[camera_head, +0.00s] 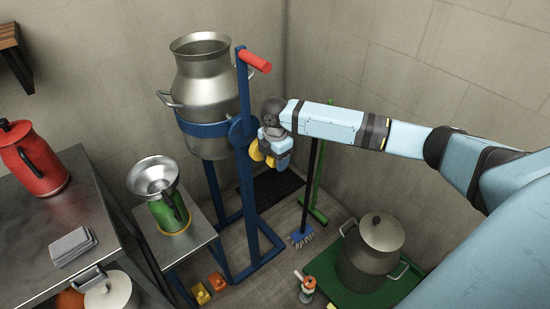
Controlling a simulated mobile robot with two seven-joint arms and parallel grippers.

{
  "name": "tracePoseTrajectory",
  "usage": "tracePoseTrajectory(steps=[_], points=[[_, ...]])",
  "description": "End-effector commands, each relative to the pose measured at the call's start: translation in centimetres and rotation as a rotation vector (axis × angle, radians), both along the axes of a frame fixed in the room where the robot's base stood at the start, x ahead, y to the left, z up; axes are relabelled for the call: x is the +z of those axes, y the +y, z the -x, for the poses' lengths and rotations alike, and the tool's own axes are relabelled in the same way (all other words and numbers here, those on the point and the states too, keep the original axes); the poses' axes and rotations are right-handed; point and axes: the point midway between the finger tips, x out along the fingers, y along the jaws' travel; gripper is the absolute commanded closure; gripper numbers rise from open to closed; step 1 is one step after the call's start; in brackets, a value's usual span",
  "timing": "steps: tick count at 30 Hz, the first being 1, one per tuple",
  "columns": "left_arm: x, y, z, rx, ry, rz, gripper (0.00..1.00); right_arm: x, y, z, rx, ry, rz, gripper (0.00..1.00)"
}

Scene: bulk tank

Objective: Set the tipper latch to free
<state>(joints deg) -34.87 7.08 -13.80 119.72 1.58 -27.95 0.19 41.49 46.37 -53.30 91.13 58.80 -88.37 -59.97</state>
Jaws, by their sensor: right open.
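The tipper is a blue upright frame (245,185) with a red handle (255,60) at the top of its post. A large metal milk can (207,90) sits upright in its blue band. A blue disc (238,131) marks the pivot on the post. My right gripper (268,155) points down just right of this disc, close against the post; it is open. Yellow parts (257,151) show at its tips; I cannot tell whether they are the latch or part of my gripper. The latch's position is hidden or too small to read. My left gripper is out of view.
A green can with a metal funnel (153,176) stands on a small table left of the frame. A red jug (32,158) stands on the bench (25,235). A lidded pot (372,255) sits on a green tray (335,290). A broom (306,190) leans by the wall.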

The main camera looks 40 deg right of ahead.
Motion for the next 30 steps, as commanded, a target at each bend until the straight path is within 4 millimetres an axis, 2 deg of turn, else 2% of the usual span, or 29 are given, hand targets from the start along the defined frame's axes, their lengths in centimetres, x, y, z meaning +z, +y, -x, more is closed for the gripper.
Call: tracePoseTrajectory(steps=[3,4,10,20,30], points=[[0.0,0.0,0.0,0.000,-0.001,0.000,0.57,0.0,0.0,0.0,0.000,0.000,0.000,0.43],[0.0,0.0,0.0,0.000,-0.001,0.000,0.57,0.0,0.0,0.0,0.000,0.000,0.000,0.47],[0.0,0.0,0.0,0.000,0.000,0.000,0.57,0.0,0.0,0.0,0.000,0.000,0.000,0.92],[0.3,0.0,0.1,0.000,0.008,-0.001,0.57,0.2,-0.1,0.0,-0.003,0.004,-0.033,0.92],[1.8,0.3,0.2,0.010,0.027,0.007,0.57,0.3,-0.2,0.0,-0.006,0.023,-0.245,0.92]])
